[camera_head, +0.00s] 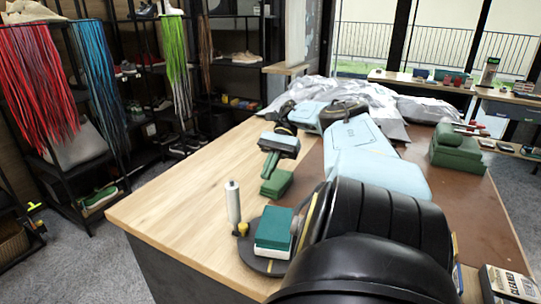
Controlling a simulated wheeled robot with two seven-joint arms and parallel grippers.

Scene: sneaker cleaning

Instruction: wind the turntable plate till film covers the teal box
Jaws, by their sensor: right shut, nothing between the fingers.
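The teal box (274,226) with a white lower part sits on a dark round turntable plate (254,262) near the table's front edge. My right arm hides the right side of the plate. A pale upright roll (233,202) stands just left of the box. A small yellow knob (242,229) shows between the roll and the box. I cannot make out film on the box's visible faces. My right gripper (277,114), at the far end of my outstretched arm, is shut and empty, well beyond the plate. My left gripper is not in view.
Crumpled clear plastic (375,98) covers the table's back. Stacked green boxes (456,150) stand at the right. The wooden tabletop (180,205) is clear at left.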

